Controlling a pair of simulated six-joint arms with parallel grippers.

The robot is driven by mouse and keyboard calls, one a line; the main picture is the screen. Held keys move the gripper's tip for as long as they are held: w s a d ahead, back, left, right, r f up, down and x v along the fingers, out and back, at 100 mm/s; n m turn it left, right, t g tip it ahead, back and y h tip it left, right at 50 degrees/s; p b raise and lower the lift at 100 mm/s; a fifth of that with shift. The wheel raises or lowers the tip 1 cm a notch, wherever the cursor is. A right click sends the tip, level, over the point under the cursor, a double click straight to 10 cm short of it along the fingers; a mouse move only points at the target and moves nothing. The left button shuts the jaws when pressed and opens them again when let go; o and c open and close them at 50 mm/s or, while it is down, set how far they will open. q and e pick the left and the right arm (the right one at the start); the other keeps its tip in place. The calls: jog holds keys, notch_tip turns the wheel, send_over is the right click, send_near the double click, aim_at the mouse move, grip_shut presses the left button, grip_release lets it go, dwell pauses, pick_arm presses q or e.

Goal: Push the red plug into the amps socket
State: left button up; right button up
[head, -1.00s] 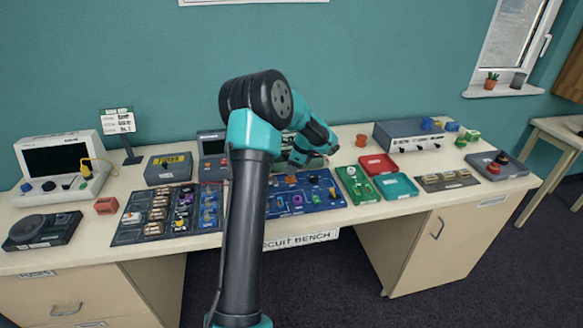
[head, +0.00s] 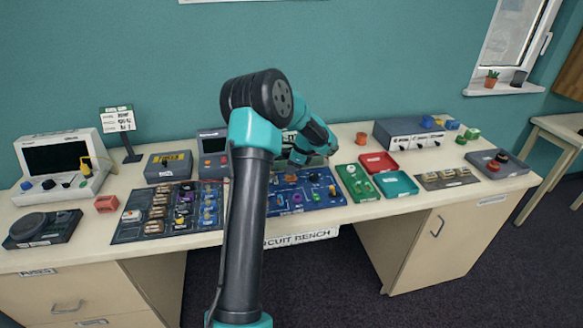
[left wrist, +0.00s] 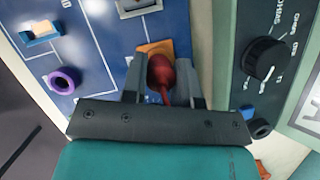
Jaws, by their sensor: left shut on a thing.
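My left gripper (left wrist: 163,78) is shut on the red plug (left wrist: 161,70), with its red lead trailing between the fingers. The plug shows over an orange piece (left wrist: 153,47) at the edge of the blue circuit board (left wrist: 88,22); I cannot tell whether they touch. A grey-green meter panel (left wrist: 233,60) with a black dial (left wrist: 263,57) lies beside the board. A blue socket or plug (left wrist: 248,112) and a black ring (left wrist: 261,129) are on its edge. I cannot read which socket is amps. In the head view, the left gripper (head: 298,157) is above the board's back edge.
A purple ring (left wrist: 65,80) stands on the board. A red tray (head: 379,163) and a teal tray (head: 395,184) lie right of the board. My arm hides part of the bench. The bench front at right is clear.

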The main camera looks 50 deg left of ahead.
pick_arm(q)
jog(key=shift+f, duration=0.3)
jog(key=o, duration=1.5)
jog(key=shift+r, duration=4.05)
